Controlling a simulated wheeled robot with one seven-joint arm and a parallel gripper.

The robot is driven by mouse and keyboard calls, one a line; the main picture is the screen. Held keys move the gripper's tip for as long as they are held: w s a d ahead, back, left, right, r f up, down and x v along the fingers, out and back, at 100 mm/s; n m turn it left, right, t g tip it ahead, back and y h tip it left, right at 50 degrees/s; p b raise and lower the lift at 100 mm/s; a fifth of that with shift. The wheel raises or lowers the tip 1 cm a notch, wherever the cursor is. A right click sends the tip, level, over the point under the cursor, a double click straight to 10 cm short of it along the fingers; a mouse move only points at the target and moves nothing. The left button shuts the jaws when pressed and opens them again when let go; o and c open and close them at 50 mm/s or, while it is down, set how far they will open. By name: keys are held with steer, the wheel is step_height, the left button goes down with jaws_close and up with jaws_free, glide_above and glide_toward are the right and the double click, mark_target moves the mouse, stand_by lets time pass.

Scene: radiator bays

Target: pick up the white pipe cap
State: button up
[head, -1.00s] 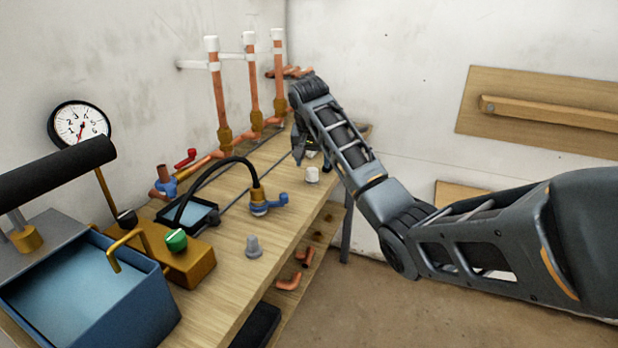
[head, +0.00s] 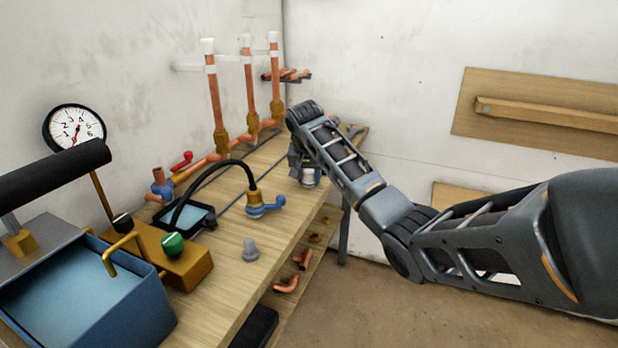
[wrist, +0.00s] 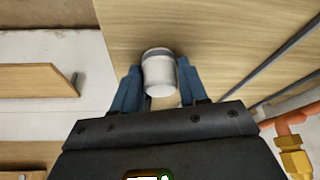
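The white pipe cap (head: 308,180) stands on the wooden bench near its right edge, partly hidden by my gripper in the head view. In the wrist view the cap (wrist: 160,75) sits between the two blue fingers of my gripper (wrist: 160,82). The fingers stand on either side of the cap, close to it, with no clear squeeze on it. In the head view my gripper (head: 300,164) points down at the cap, and its fingertips are mostly hidden by the arm.
A grey cap (head: 250,250) stands nearer on the bench (head: 228,272). A blue-handled valve with a black hose (head: 264,204) lies left of the gripper. Upright copper pipes (head: 214,95) stand along the wall. Copper elbows (head: 287,285) lie on the lower shelf.

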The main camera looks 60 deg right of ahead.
mark_target(311, 172)
steer(key=c, duration=0.3)
steer(key=shift+r, duration=0.45)
steer(key=r, duration=0.3)
steer(key=shift+s+d+r, duration=0.15)
steer(key=shift+s+r, duration=0.05)
steer(key=shift+r, duration=0.15)
steer(key=s+d+r+p, duration=0.1)
steer(key=s+d+r, duration=0.1)
steer(key=s+r, duration=0.1)
steer(key=s+d+r+p, duration=0.2)
steer(key=s+r, duration=0.1)
steer(key=r, duration=0.1)
steer(key=s+d+r+p, duration=0.2)
steer(key=s+r, duration=0.1)
steer(key=r, duration=0.1)
steer(key=shift+s+d+r, duration=0.1)
steer(key=shift+s+r, duration=0.05)
steer(key=shift+r, duration=0.05)
